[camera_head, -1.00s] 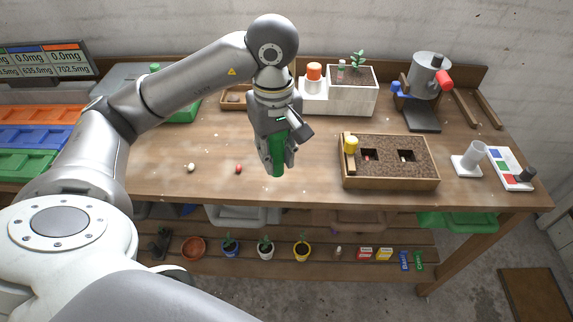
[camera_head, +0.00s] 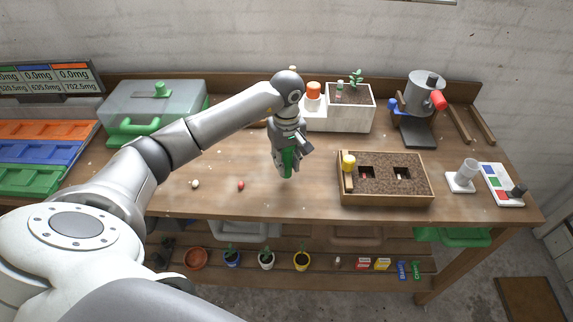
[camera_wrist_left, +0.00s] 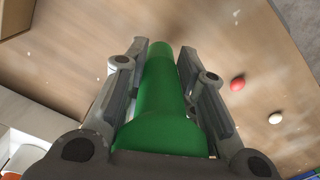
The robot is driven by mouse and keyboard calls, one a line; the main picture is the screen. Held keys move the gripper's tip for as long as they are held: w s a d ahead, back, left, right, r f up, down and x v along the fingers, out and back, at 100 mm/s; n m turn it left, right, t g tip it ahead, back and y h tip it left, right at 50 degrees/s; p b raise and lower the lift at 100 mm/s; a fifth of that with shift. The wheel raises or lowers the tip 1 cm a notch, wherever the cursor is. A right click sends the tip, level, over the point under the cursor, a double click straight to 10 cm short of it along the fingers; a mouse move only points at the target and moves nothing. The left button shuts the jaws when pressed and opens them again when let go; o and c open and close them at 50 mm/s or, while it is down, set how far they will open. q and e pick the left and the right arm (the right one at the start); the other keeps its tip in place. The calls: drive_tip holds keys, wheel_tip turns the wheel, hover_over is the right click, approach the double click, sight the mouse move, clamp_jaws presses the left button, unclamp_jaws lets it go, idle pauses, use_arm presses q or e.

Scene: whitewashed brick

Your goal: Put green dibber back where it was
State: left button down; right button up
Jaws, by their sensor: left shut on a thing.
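The green dibber (camera_head: 288,162) is held pointing down in my left gripper (camera_head: 286,168), above the middle of the bench. In the left wrist view the dibber (camera_wrist_left: 165,100) lies between both fingers of the left gripper (camera_wrist_left: 162,75), which are shut on it. Its lower end is over bare wood, left of the soil tray (camera_head: 432,192); I cannot tell its exact height. A yellow-topped dibber (camera_head: 348,162) stands at the tray's left end. My right gripper does not show.
A red ball (camera_head: 241,185) and a white ball (camera_head: 195,184) lie on the bench (camera_head: 270,207). A lidded green-handled box (camera_head: 155,105) is at left. The bench front is mostly clear.

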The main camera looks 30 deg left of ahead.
use_arm(q)
drive_tip(key=shift+s+f+p, duration=0.1)
drive_tip(key=shift+f+p, duration=0.4)
drive_tip(key=shift+f, duration=0.7)
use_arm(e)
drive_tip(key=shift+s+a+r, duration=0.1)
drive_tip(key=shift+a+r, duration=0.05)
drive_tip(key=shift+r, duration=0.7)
use_arm(q)
drive_tip(key=shift+f, duration=0.1)
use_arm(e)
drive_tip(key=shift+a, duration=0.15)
use_arm(q)
drive_tip(key=shift+f, duration=0.1)
drive_tip(key=c, duration=1.2)
unclamp_jaws()
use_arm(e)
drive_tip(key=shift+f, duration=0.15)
